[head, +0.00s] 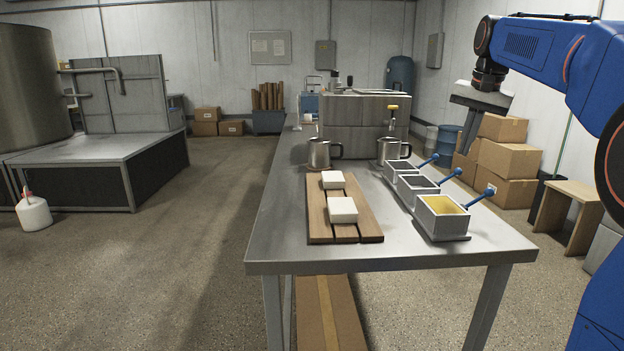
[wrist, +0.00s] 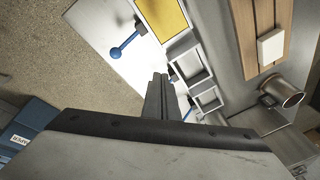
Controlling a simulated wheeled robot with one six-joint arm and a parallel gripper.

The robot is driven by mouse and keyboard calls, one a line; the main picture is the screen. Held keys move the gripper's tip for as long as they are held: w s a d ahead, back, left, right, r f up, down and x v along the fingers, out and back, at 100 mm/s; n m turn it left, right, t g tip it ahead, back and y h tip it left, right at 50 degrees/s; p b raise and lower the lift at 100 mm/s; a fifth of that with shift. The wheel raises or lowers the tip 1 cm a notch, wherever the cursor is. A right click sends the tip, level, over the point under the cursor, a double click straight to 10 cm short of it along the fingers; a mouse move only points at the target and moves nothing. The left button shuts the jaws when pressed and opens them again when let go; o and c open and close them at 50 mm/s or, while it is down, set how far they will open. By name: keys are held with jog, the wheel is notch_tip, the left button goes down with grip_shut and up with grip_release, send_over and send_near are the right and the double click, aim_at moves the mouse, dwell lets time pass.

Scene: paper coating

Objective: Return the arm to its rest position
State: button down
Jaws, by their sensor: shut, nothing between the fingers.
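My gripper (wrist: 160,88) is shut and empty in the wrist view, its fingers together. In the head view it hangs from my blue arm at the upper right, raised and to the right of the metal table (head: 400,250). Three square metal trays with blue-knobbed handles stand in a row on the table's right side. The nearest tray (head: 443,230) holds something yellow; the middle tray (head: 418,190) and far tray (head: 402,170) look grey inside. A slatted wooden board (head: 318,222) bears a near white block (head: 342,210) and a far white block (head: 332,180).
A left metal mug (head: 319,153) and a right metal mug (head: 390,150) stand farther back, before a large grey box (head: 362,115). Cardboard boxes (head: 508,160) and a wooden stool (head: 568,205) stand right of the table.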

jog(key=s+a+f+n, duration=0.1)
jog(key=s+a+f, duration=0.1)
jog(key=s+f, duration=0.35)
jog(key=s+a+f+n+t, duration=0.1)
jog(key=s+a+f+n, duration=0.15)
jog(key=s, duration=0.55)
jog(key=s+a+f+n, duration=0.1)
jog(key=s+a+f, duration=0.2)
jog(key=s, duration=0.4)
jog(key=s+a+f+n+t, duration=0.1)
jog(key=s+a+f+n, duration=0.1)
jog(key=s+f, duration=1.4)
notch_tip(320, 180, down, 3)
jog(key=shift+s+a+r+n, duration=0.1)
jog(key=shift+s+a+n, duration=0.2)
jog(key=shift+n, duration=0.35)
